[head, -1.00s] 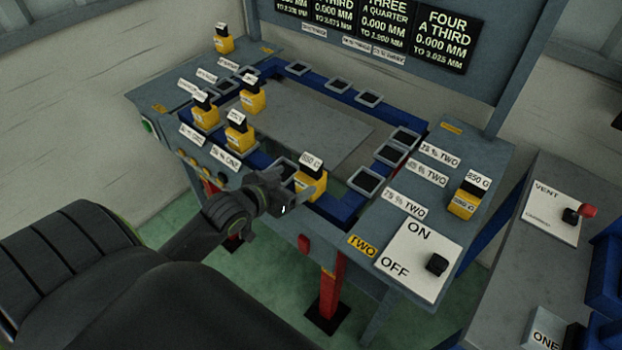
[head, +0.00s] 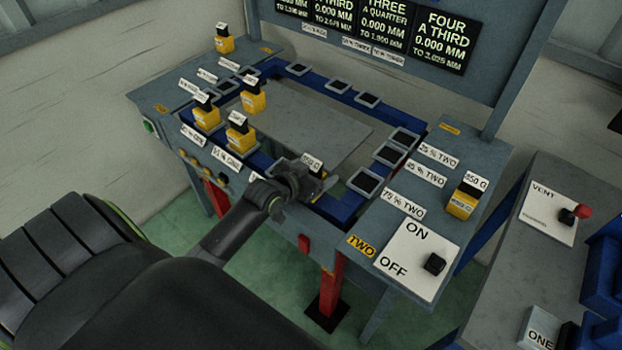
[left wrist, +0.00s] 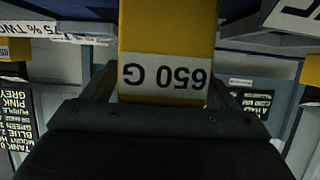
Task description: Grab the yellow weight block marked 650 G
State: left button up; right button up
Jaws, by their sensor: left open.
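The yellow weight block marked 650 G (left wrist: 168,30) fills the upper middle of the left wrist view, its label upside down there. In the head view the block (head: 316,177) stands at the front edge of the blue frame, mostly hidden behind my gripper. My left gripper (head: 308,188) is open at the block. In the left wrist view one finger shows on each side of the block; I cannot tell whether either touches it. My right gripper is not in view.
Several other yellow blocks (head: 253,99) stand on the left of the bench. One more block (head: 461,203) stands at the right, near the ON/OFF panel (head: 418,259). The blue frame (head: 345,212) has several empty square sockets. A grey plate (head: 300,125) fills its middle.

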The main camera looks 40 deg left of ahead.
pick_arm(q)
jog(key=c, duration=1.4)
jog(key=shift+r, duration=0.15)
jog(key=shift+c, duration=0.8)
